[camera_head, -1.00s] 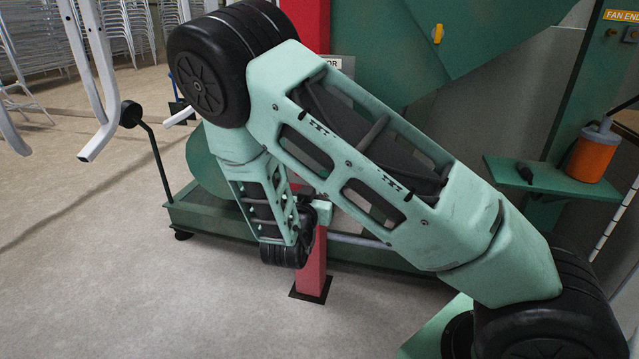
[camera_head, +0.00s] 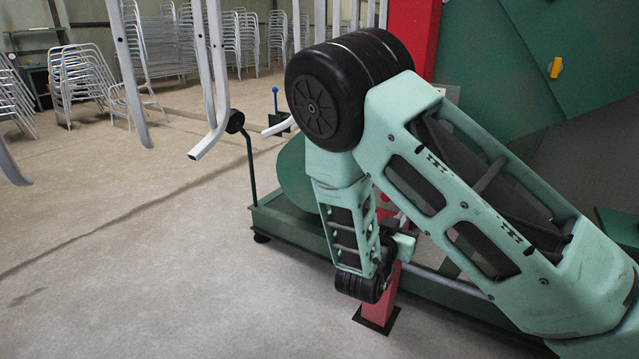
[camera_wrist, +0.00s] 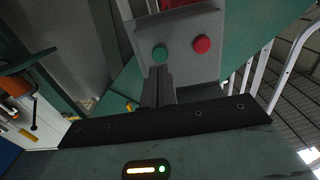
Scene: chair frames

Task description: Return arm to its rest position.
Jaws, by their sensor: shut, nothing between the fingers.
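My gripper (camera_wrist: 158,86) shows in the wrist view with its dark fingers together and nothing between them. Its tips point at a grey control box (camera_wrist: 180,65) with a green button (camera_wrist: 160,53) and a red button (camera_wrist: 202,45). The tips appear just below the green button; I cannot tell whether they touch the box. In the head view my pale green arm (camera_head: 480,200) is folded, its elbow high and its forearm hanging down in front of the red post. The fingers are not clear there.
A red post (camera_head: 425,40) and a green machine base (camera_head: 290,230) stand close behind my arm. White chair frames (camera_head: 215,80) hang at the upper left, near a black-knobbed lever (camera_head: 236,121). Chair stacks (camera_head: 85,80) line the back. The floor at left is clear.

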